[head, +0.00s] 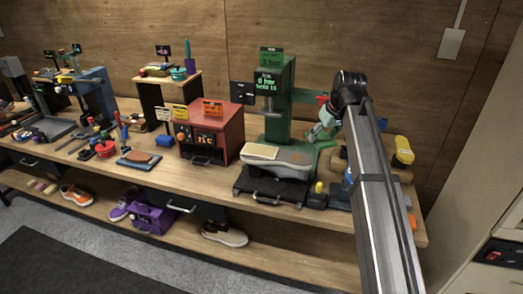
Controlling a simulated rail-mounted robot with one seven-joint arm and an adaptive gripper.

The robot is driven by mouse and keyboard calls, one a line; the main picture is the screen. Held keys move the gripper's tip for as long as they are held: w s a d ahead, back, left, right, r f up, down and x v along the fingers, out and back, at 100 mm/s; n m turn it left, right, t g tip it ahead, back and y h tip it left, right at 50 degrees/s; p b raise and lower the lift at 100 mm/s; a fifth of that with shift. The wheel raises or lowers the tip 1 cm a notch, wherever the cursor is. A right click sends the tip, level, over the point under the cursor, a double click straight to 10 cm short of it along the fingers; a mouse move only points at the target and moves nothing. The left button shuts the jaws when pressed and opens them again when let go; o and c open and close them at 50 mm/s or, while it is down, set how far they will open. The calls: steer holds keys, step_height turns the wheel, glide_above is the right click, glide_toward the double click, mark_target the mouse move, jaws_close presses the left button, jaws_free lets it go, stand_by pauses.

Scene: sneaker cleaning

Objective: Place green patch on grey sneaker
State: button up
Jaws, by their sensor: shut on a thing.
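The grey sneaker (285,158) lies on a black tray-like stand (268,188) at the foot of a green press machine (276,105). A flat beige piece (261,151) lies on its left end. My gripper (318,132) is right of the press column, above and right of the sneaker, apart from it. It is small and partly hidden by my arm. It is shut on a small pale green thing (326,117), which seems to be the green patch; its outline is unclear.
A red box machine (210,132) stands left of the press. A yellow-topped bottle (403,150) and small items crowd the bench right of the sneaker. Tools and a brush block (139,158) lie left. Shoes (225,234) rest on the lower shelf.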

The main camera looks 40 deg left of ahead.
steer(key=s+a+r+n, duration=0.1)
steer(key=s+a+r, duration=0.1)
steer(key=a, duration=0.5)
step_height(320, 180, up, 7)
steer(key=n+g, duration=0.4)
steer(key=n, duration=0.6)
glide_above(260, 150)
steer(key=d, duration=0.1)
steer(key=f+p, duration=0.2)
steer(key=f, duration=0.4)
steer(key=f+p, duration=0.2)
steer(key=f, duration=0.4)
steer(key=f+p, duration=0.1)
steer(key=f, duration=0.6)
steer(key=shift+w+f+p, duration=0.1)
steer(key=shift+w+p, duration=0.15)
steer(key=shift+p, duration=0.15)
steer(key=shift+f, duration=0.15)
steer(key=o, duration=1.2)
steer(key=b+v, duration=0.3)
steer(key=v, duration=0.9)
steer(key=shift+d, duration=0.25)
